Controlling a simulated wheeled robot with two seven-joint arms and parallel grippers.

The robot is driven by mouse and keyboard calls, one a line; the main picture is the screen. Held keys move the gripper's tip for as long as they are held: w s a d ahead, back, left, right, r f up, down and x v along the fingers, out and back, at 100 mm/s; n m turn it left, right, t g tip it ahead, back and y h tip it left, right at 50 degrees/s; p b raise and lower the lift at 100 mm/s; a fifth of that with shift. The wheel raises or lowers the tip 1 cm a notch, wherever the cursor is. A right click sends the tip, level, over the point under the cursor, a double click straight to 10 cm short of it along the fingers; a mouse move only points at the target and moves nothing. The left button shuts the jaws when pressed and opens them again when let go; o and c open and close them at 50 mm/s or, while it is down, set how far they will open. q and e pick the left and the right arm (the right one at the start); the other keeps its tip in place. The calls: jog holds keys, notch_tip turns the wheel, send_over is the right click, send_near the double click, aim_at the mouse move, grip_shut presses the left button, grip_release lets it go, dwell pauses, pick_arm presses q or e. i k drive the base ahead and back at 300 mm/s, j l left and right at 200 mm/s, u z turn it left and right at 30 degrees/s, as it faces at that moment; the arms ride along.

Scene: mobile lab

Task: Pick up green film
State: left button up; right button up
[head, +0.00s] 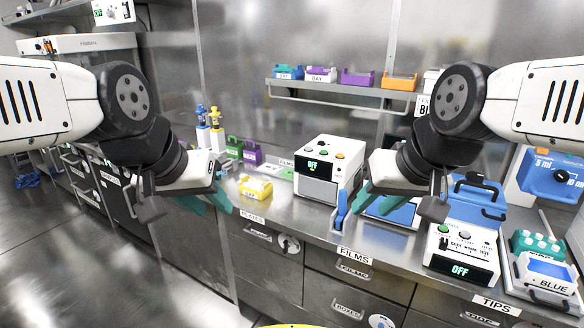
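A small flat green piece (286,173) lies on the counter left of the white device; it may be the green film, but it is too small to tell. My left gripper (212,206) is open and empty, with its teal fingers apart, left of the yellow box and in front of the counter. My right gripper (372,203) hangs over the counter, right of the white device, its teal fingers apart and holding nothing visible. Neither gripper touches the green piece.
A yellow box (256,188), green box (234,148) and purple box (252,153) stand on the left counter. The white device (328,168) with an OFF display is in the middle. A blue upright item (341,209) stands near the FILMS label (355,256). A wall shelf (340,88) holds coloured boxes.

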aim_at(292, 173)
jog(key=i, duration=0.35)
jog(key=i+j+u, duration=0.1)
jog(key=i+j, duration=0.55)
jog(key=i, duration=0.25)
jog(key=i+j+u, duration=0.15)
jog(key=i+j, duration=0.15)
jog(key=i, duration=0.2)
